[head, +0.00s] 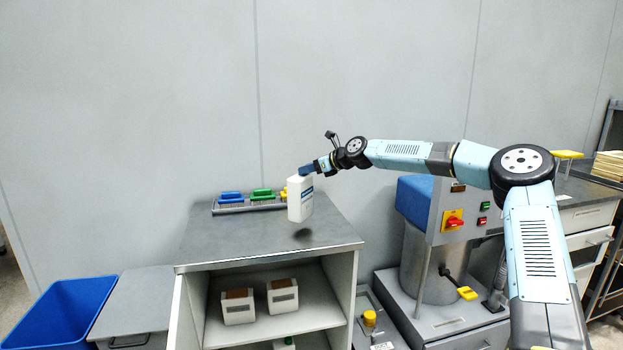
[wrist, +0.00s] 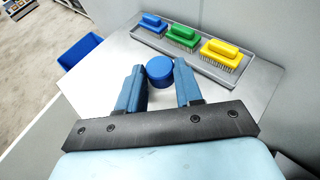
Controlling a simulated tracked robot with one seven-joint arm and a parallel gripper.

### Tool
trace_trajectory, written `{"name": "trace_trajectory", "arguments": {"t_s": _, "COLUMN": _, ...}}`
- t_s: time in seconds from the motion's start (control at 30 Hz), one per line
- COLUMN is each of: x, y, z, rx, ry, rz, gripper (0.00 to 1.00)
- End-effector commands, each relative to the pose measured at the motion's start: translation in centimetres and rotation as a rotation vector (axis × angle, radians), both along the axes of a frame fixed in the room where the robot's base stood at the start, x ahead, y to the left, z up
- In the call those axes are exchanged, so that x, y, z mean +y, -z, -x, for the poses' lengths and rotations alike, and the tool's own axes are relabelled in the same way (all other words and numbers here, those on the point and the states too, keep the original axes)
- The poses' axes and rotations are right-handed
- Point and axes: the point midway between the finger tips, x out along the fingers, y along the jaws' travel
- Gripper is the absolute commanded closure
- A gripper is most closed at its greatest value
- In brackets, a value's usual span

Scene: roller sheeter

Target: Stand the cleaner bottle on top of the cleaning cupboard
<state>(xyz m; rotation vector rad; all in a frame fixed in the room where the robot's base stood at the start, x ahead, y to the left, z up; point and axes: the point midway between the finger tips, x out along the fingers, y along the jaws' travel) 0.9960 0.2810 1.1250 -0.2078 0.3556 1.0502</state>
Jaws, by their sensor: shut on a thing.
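The cleaner bottle (head: 300,200) is white with a label, and its blue cap (wrist: 159,70) shows in the wrist view. My gripper (head: 306,169) is shut on the bottle at its top, with one blue finger on each side of the cap in the wrist view (wrist: 160,88). The bottle hangs upright above the grey top of the cleaning cupboard (head: 240,238). A small dark shadow lies on the top below it, so the bottle appears apart from the surface. The bottle's body is mostly hidden in the wrist view.
A grey tray (head: 240,209) with blue, green and yellow brushes stands at the back of the cupboard top. The front of the top is clear. White boxes (head: 283,296) sit on the shelf inside. A blue bin (head: 65,312) is left; a machine (head: 435,250) stands right.

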Motion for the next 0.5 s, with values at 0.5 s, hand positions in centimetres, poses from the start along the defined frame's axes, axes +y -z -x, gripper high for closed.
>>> {"name": "trace_trajectory", "arguments": {"t_s": 0.5, "x": -0.1, "y": 3.1, "z": -0.2, "rx": -0.001, "ry": 0.003, "rz": -0.002, "gripper": 1.0}}
